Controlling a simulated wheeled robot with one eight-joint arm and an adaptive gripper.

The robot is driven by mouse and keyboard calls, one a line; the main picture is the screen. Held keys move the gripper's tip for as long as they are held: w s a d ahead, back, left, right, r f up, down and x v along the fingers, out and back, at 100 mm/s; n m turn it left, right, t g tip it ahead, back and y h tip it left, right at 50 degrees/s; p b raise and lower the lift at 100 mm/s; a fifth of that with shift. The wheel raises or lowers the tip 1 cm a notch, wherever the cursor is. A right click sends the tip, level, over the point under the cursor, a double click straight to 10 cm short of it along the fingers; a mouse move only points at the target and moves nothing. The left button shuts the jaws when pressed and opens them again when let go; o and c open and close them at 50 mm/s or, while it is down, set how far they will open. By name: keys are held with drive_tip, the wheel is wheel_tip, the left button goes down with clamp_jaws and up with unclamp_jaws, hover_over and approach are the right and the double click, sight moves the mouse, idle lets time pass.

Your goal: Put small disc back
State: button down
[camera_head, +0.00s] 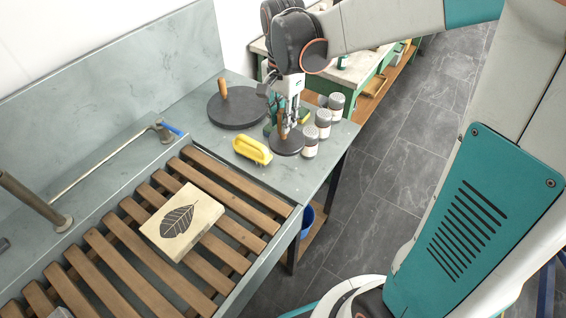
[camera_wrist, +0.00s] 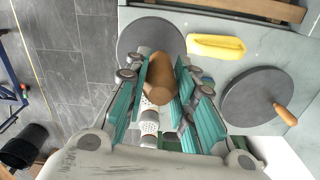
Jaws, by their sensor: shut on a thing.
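The small disc (camera_head: 291,147) is a dark grey round plate with an upright wooden handle. It is at the right part of the grey counter, and I cannot tell whether it touches the surface. My gripper (camera_head: 286,127) points down and is shut on the handle. In the wrist view the wooden handle (camera_wrist: 160,78) sits between the teal fingers, and the small disc (camera_wrist: 150,32) shows beyond them. A larger dark disc (camera_head: 236,108) with its own wooden handle lies farther back on the counter.
A yellow-handled brush (camera_head: 252,150) lies left of the small disc. Several white shakers (camera_head: 310,142) with dark tops stand close on its right. A block with a leaf print (camera_head: 182,222) lies on the wooden slats. The counter's front edge is near.

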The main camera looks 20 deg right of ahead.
wheel_tip(320, 180, down, 18)
drive_tip(key=b, duration=0.5)
drive_tip(key=shift+f, duration=0.15)
drive_tip(key=shift+f+b, duration=0.15)
drive_tip(key=shift+b, duration=0.3)
drive_tip(key=c, duration=1.4)
unclamp_jaws()
drive_tip(key=shift+o, duration=0.3)
wheel_tip(320, 180, up, 13)
drive_tip(key=p, duration=0.4)
drive_tip(key=shift+s+f, duration=0.1)
drive_tip(key=shift+f, duration=0.05)
drive_tip(key=s+r+n+t, duration=0.3)
drive_tip(key=s+r+n, duration=0.2)
drive_tip(key=s, duration=0.3)
drive_tip(key=s+r+n+t, duration=0.4)
drive_tip(key=s+r+n, duration=0.1)
drive_tip(key=s+n, duration=0.2)
drive_tip(key=shift+s+d+r, duration=0.3)
drive_tip(key=shift+s+d, duration=0.05)
